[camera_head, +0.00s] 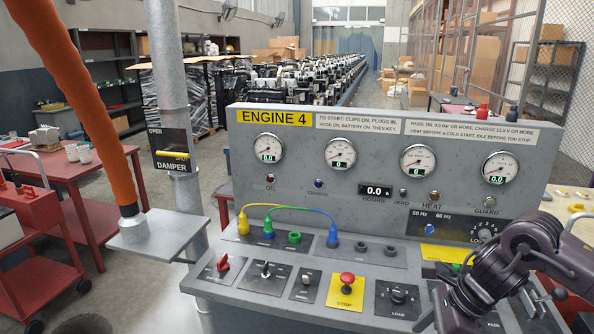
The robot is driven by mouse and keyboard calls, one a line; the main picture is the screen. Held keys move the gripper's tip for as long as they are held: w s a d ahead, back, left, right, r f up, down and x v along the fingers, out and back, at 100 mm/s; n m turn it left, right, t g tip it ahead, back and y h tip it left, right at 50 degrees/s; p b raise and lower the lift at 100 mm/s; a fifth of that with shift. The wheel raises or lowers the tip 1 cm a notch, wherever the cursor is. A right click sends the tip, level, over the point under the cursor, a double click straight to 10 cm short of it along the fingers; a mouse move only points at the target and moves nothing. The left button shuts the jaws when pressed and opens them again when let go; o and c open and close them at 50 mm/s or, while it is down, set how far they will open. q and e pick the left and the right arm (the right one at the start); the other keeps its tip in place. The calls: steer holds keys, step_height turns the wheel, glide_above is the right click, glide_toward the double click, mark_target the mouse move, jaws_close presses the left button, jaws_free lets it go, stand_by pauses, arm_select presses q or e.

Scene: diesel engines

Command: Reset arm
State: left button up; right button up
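My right arm comes in from the right edge and bends down over the lower right of the engine control panel (310,262). Its dark wrist covers part of the panel there. My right gripper (447,316) is only partly visible at the bottom edge, and its fingers cannot be made out. My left arm and gripper are not in view. The panel, marked ENGINE 4, has several round gauges, a red stop button (347,279) on a yellow plate, a red switch (223,263) and a black rotary knob (398,295). Yellow, green and blue plug leads sit on its upper ledge.
An orange hose (85,110) hangs at the left, its end at a grey metal plate (160,238). A grey post carries a damper lever (173,155). Red tables and a red cart stand at the left. Rows of engines (300,82) fill the back.

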steer(key=w+a+f+m+t+y+b, duration=0.2)
steer(key=w+a+f+m, duration=0.3)
steer(key=f+m, duration=0.25)
steer(key=w+a+f+m+t+y+b, duration=0.1)
steer(key=w+a+f+m+y+b, duration=0.1)
steer(key=w+a+f+m, duration=0.55)
steer(key=s+d+f+m+t+h+b, duration=0.1)
steer(key=s+d+f+m+t, duration=0.15)
steer(key=f+m, duration=0.75)
steer(key=s+d+f+m+t+h+b, duration=0.1)
steer(key=s+d+f+m, duration=0.2)
steer(key=f, duration=1.2)
steer(key=s+d+f+m+g+h+b, duration=0.1)
steer(key=s+d+f+m+h, duration=0.1)
steer(key=s+f+m, duration=0.55)
steer(key=s+d+f+m+g+h+b, duration=0.15)
steer(key=s+f+m, duration=0.25)
steer(key=s+f, duration=0.6)
steer(key=s+f+m+g+h, duration=0.1)
steer(key=s+f+m, duration=0.2)
steer(key=s, duration=0.6)
steer(key=s+d+f+m+g+h, duration=0.1)
steer(key=s+f, duration=0.3)
steer(key=s, duration=0.5)
steer(key=s+d+f+m+g+h, duration=0.1)
steer(key=s+f+m, duration=0.3)
steer(key=s, duration=0.5)
steer(key=shift+s+d+f+m+g+b, duration=0.25)
steer(key=shift+s+f+m+g+b, duration=0.1)
steer(key=shift+g+b, duration=0.15)
